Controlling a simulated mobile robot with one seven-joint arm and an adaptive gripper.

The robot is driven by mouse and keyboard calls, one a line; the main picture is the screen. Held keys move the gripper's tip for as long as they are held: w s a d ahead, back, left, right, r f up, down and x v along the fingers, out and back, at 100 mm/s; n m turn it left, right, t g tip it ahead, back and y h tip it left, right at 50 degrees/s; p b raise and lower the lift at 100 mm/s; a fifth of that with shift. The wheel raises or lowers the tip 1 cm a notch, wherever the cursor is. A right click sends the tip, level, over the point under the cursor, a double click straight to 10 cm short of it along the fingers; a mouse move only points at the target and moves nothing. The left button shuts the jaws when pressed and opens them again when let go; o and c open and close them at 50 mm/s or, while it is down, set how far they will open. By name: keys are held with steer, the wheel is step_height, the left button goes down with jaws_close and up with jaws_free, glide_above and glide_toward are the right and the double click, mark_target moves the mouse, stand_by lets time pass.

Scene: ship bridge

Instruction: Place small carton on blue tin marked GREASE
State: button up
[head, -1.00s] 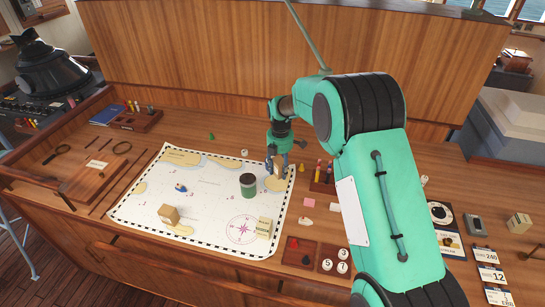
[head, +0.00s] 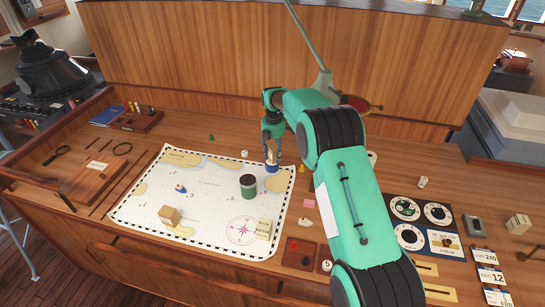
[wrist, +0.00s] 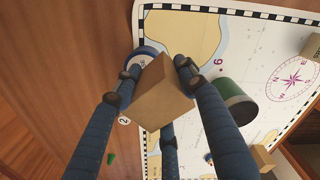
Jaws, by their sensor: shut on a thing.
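My gripper (wrist: 158,72) is shut on the small brown carton (wrist: 163,95), which is tilted in the wrist picture. In the head view my gripper (head: 272,140) points down with the carton (head: 271,156) between its fingers. A blue tin (head: 271,169) stands right under the carton at the chart's far right part. In the wrist view the blue tin (wrist: 142,54) shows partly behind the carton and a finger; most of its top and its marking are hidden. I cannot tell whether carton and tin touch.
A dark green tin (head: 248,185) stands close by on the chart (head: 205,205). A tan box (head: 169,215) and a pale box (head: 263,229) also sit on the chart. A wooden panel (head: 220,50) rises behind.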

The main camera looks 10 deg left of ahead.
mark_target(272, 156)
steer(key=shift+w+a+f, duration=0.1)
steer(key=shift+w+a, duration=0.25)
steer(key=shift+w, duration=0.35)
steer(key=shift+w+a, duration=0.3)
steer(key=shift+w, duration=0.35)
steer(key=shift+f, duration=0.1)
steer(key=shift+f, duration=1.65)
steer(key=shift+f, duration=0.15)
steer(key=o, duration=1.2)
step_height(272, 156, up, 12)
steer(key=shift+r, duration=0.15)
